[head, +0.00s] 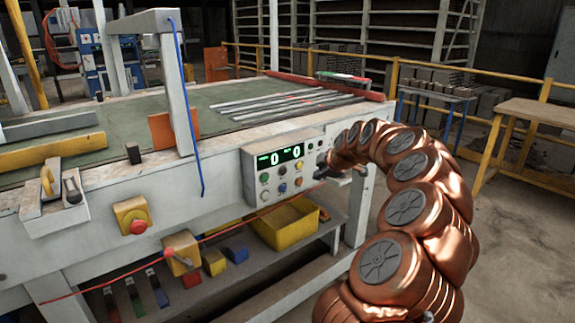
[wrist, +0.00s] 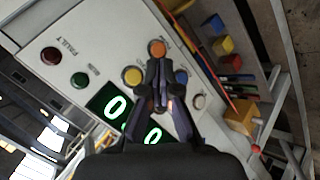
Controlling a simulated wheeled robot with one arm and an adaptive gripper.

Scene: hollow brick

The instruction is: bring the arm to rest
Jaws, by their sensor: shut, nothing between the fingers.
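My copper-coloured arm arches in from the lower right in the head view. My gripper (head: 325,171) is at its end, low at the right side of a grey control panel (head: 252,182). In the wrist view my gripper (wrist: 159,88) has its fingers together with nothing between them. The fingertips appear over the panel (wrist: 95,30), just below an orange button (wrist: 157,48) and between a yellow button (wrist: 132,75) and a blue button (wrist: 181,77). I cannot tell whether they touch the panel. Its green display (head: 280,157) reads 0 and 0.
The panel is fixed to a long machine table (head: 150,190) with metal strips on top. A yellow bin (head: 285,222) sits on the shelf below. A wooden table (head: 540,112) and yellow railing (head: 500,85) stand at the right. Concrete floor (head: 510,240) is open at right.

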